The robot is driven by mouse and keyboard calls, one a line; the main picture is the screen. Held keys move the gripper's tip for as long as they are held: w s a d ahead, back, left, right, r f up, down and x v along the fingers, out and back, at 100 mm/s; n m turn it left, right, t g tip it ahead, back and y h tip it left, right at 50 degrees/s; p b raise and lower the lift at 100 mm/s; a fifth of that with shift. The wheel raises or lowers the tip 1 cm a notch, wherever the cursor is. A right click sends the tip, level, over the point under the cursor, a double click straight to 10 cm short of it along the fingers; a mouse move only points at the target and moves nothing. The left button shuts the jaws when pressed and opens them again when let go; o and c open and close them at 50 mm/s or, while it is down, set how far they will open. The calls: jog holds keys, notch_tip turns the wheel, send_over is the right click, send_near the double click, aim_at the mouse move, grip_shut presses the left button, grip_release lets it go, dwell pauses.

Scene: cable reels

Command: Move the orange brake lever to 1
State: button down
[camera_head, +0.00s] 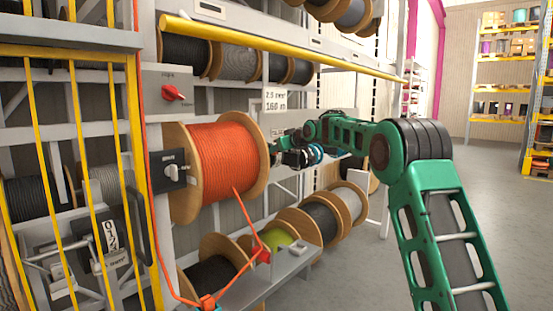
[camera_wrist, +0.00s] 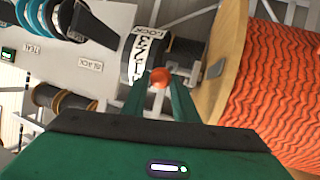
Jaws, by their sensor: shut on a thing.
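The orange brake lever shows as a round orange knob (camera_wrist: 159,76) between the green fingertips of my gripper (camera_wrist: 160,88) in the wrist view. My gripper is shut on this knob. A white scale (camera_wrist: 137,58) beside a dark drum carries LOCK at its upper end and figures below. The knob is close to the scale's lower end in the picture. The lever's stem is hidden, and I cannot tell which figure it points to. In the head view my gripper (camera_head: 287,158) is at the right side of the large orange cable reel (camera_head: 220,157); the lever is hidden there.
The large orange reel (camera_wrist: 278,85) is close on the right in the wrist view. A panel (camera_wrist: 95,75) with small labels is on the left. Yellow bars (camera_head: 85,160) and a red switch (camera_head: 174,93) are at left. Open floor lies at right.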

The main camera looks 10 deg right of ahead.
jog(key=shift+w+r, duration=0.15)
jog(key=shift+r, duration=0.45)
jog(key=c, duration=1.4)
grip_release()
jog(key=shift+f, duration=0.1)
jog(key=shift+c, duration=0.2)
jog(key=shift+f, duration=0.1)
jog(key=v, duration=1)
jog(key=shift+s, duration=0.3)
jog(key=shift+d, duration=0.15)
